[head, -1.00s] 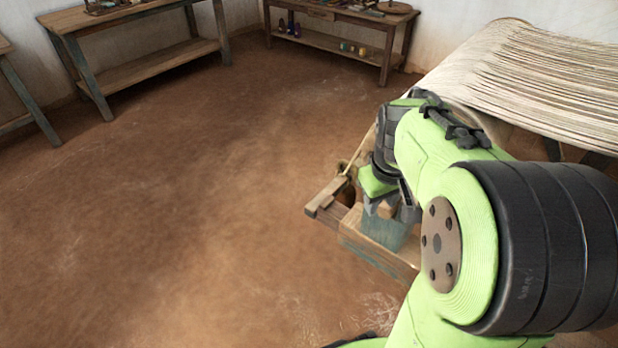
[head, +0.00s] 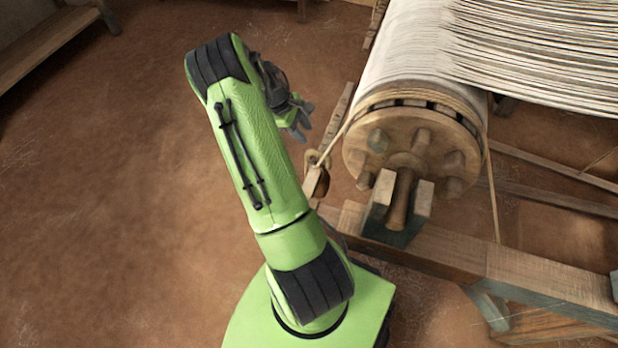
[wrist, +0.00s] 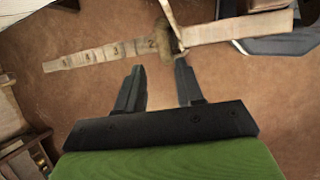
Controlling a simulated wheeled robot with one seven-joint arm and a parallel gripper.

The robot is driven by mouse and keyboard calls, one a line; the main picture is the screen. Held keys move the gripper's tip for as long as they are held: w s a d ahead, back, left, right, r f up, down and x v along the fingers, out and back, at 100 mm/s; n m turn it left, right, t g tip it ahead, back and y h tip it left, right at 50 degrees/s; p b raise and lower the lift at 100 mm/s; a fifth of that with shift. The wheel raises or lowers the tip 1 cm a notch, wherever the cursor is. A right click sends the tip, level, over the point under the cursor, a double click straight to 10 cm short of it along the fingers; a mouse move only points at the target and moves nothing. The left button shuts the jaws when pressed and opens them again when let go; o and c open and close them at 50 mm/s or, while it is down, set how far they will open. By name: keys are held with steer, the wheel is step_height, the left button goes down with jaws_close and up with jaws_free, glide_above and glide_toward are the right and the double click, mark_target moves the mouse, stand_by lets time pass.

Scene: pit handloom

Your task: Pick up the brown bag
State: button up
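A small brown bag (head: 318,180) hangs by a wooden lever arm (head: 343,108) beside the loom's warp beam. In the wrist view the brown bag (wrist: 166,40) appears small at the numbered lever (wrist: 100,54), beyond my fingertips. My gripper (head: 302,122) is up and to the left of the bag in the head view, apart from it. In the wrist view my gripper (wrist: 160,72) has its two fingers spread with only floor between them. Part of the bag is hidden by the lever and frame.
The warp beam (head: 415,150) with its round pegged end and pale threads (head: 540,50) stands right of my arm. A wooden frame rail (head: 450,250) runs along the lower right. A bench (head: 40,45) is at the upper left. The floor (head: 110,190) at left is clear.

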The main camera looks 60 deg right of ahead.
mark_target(319, 151)
steer(key=b+x, duration=0.1)
steer(key=x, duration=0.7)
steer(key=shift+w+b, duration=0.15)
steer(key=shift+b, duration=0.25)
steer(key=b+x, duration=0.2)
steer(key=x, duration=0.3)
steer(key=shift+a+f, duration=0.1)
steer(key=shift+f, duration=0.15)
steer(key=shift+r, duration=0.15)
jaws_close()
